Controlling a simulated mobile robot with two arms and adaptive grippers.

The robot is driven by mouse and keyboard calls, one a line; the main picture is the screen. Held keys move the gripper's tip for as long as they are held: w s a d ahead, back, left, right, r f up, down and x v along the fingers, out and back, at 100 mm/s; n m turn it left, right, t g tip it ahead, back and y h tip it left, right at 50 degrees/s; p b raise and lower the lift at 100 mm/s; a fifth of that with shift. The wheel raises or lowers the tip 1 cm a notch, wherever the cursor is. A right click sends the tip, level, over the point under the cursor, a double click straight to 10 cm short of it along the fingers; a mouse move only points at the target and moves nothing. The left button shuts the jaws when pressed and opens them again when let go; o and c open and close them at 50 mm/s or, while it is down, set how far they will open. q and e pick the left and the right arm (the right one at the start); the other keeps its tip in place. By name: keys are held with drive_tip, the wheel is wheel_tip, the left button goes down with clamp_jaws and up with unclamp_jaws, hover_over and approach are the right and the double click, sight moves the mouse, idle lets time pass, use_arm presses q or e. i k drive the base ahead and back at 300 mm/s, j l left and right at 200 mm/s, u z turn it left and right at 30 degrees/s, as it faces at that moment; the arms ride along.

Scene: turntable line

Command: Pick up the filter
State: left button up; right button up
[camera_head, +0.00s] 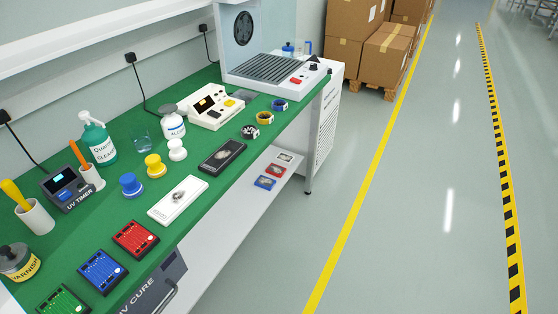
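Neither of my grippers is in view. I cannot tell for sure which thing is the filter. A round black grille (243,28) sits in the upright panel of the white slatted unit (262,68) at the bench's far end. Several small round parts lie near the bench's right edge: one with a blue ring (279,105), one with a yellow ring (264,118) and a black-and-white one (249,132). A white plate (178,199) and a black plate (222,155) lie on the green mat, each with a small greyish patch on it.
The green bench (105,190) also holds red (136,239), blue (102,271) and green (62,302) panels, bottles, knobs and a UV timer (68,188). A lower shelf (238,203) bears small parts. Boxes (384,53) stand behind; the grey floor at right is clear.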

sight(285, 159)
drive_tip(key=i+l+u, duration=0.1)
drive_tip(key=u, duration=0.3)
drive_tip(key=l+u, duration=0.1)
drive_tip(key=u, duration=0.25)
drive_tip(key=i+l+u, duration=0.1)
drive_tip(key=u, duration=0.3)
drive_tip(key=l+u, duration=0.35)
drive_tip(key=i+j, duration=0.05)
drive_tip(key=j, duration=0.05)
